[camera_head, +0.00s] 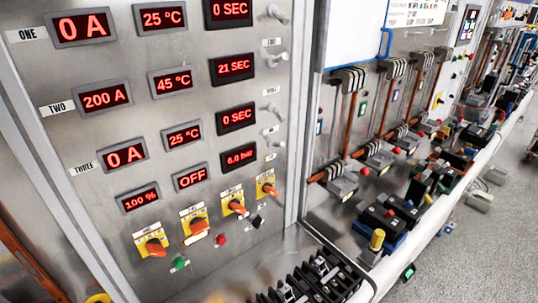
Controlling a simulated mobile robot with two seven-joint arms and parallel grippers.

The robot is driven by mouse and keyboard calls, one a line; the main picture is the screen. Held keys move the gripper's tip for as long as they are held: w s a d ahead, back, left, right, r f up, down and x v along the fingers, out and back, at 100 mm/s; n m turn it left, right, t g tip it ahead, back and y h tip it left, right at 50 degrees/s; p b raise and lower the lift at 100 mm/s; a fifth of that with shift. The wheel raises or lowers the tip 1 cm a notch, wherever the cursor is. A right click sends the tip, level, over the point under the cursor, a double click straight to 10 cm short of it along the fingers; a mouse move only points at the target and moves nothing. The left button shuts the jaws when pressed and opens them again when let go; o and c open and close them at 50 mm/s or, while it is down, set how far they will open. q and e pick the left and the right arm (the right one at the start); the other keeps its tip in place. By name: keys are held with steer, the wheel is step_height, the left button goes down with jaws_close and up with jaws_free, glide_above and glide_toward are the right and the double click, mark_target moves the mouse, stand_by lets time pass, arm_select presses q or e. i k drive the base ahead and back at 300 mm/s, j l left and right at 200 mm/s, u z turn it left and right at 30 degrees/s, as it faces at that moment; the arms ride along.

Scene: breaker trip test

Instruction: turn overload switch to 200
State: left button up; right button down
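A grey metal panel carries a row of rotary switches with orange knobs on yellow plates: the first (155,247), the second (198,227), the third (237,207) and the fourth (268,189). Their labels are too small to read, so I cannot tell which is the overload switch. The display in row two (101,97) reads 200 A, beside a 45°C display (172,81) and a 21 SEC display (235,67). The row one display (82,27) and row three display (124,154) read 0 A. Neither of my grippers shows in this view.
Below the knobs are a green button (180,263), a red button (221,239) and a black switch (257,221). Toggle levers (278,57) stick out at the panel's right. Black terminal parts (320,278) stand at the bottom. A bench with wired devices (395,211) runs right.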

mark_target(267, 187)
steer(key=i+l+u, duration=0.15)
steer(key=u, duration=0.25)
steer(key=i+l+u, duration=0.1)
steer(key=l+u, duration=0.35)
steer(key=i+l+u, duration=0.1)
steer(key=l+u, duration=0.6)
steer(key=u, duration=0.15)
